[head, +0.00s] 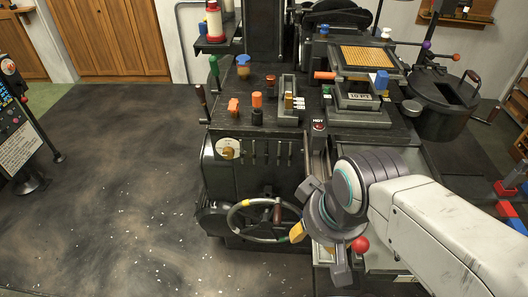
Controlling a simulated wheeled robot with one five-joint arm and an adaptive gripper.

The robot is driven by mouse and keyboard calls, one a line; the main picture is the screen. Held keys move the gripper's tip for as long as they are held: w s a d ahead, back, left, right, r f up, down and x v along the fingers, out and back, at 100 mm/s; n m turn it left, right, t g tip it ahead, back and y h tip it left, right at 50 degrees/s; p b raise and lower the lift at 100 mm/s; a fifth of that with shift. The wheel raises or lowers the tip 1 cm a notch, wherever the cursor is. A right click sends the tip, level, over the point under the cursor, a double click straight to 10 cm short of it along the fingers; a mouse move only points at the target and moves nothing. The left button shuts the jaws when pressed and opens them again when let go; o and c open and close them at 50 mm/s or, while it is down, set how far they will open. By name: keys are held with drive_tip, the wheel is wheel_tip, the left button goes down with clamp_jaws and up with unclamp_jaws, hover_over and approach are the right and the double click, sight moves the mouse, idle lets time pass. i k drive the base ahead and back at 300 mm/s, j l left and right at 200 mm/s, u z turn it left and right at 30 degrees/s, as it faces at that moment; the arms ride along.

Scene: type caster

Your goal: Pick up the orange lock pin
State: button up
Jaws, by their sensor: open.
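Several small orange pieces stand on the black type-casting machine (265,160), and I cannot tell for sure which is the lock pin. One is an orange block-shaped knob (233,106) at the left of the machine's top. Another is an upright orange cap on a dark base (257,100), just right of it. A third is an orange cylinder (324,75) lying sideways near the yellow grid plate. My gripper (318,234) is open and empty, with its fingers spread. It is in front of the machine's lower right, below and right of the orange pieces, and hides part of the machine there.
A handwheel (264,221) with coloured grips is left of my gripper. A red ball knob (360,244) is close by it. Levers (290,100), a blue-and-orange knob (243,66) and a tray (358,103) crowd the machine's top. A dark pot (440,100) stands right.

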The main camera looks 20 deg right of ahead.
sight(256, 96)
drive_tip(key=i+j+u, duration=0.3)
drive_tip(key=j+u, duration=0.15)
drive_tip(key=i+j+u, duration=0.45)
drive_tip(key=i+l+u, duration=0.2)
drive_tip(key=i+u, duration=0.2)
drive_tip(key=i+l+u, duration=0.2)
drive_tip(key=u, duration=0.15)
drive_tip(key=l, duration=0.1)
